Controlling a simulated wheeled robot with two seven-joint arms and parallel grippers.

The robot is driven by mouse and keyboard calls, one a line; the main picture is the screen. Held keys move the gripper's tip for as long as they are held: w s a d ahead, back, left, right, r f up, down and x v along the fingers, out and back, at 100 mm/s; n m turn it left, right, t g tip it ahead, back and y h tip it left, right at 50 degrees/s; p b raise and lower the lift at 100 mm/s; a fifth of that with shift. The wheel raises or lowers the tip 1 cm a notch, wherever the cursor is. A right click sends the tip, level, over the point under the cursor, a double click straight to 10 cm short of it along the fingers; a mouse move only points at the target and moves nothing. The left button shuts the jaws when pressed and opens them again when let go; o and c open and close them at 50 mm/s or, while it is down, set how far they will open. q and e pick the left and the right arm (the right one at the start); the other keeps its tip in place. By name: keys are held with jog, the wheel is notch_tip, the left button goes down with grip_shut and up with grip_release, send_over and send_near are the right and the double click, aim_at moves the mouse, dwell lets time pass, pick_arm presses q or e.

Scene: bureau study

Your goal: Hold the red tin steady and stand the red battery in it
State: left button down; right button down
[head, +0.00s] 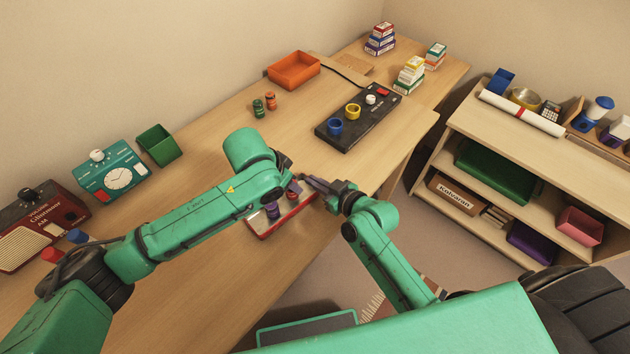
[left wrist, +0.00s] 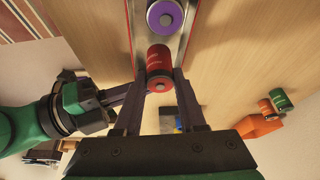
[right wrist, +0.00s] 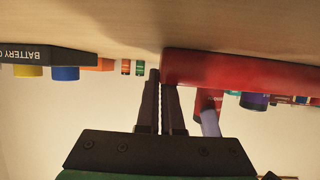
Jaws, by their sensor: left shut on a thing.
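The red tin (head: 297,211) is a shallow tray with a grey inside, lying on the desk. A purple battery (left wrist: 166,14) stands in it, also seen in the head view (head: 272,211). My left gripper (left wrist: 162,84) is shut on the red battery (left wrist: 160,60), holding it roughly upright at the tin beside the purple one. I cannot tell whether its lower end touches the tin's floor. My right gripper (right wrist: 161,78) is at the tin's end with its fingers close together. One finger is outside the red wall (right wrist: 240,70) and the other is partly hidden behind it.
A black battery panel (head: 350,133) with coloured cups lies behind the tin. Green and orange batteries (head: 264,105) stand near an orange bin (head: 293,70). A shelf stands right.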

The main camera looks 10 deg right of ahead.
pick_arm(q)
jog(key=shift+f, duration=1.05)
jog(key=shift+c, duration=2)
grip_release()
jog(key=shift+f, duration=0.1)
jog(key=v, duration=1.2)
pick_arm(e)
jog(key=c, duration=1)
grip_release()
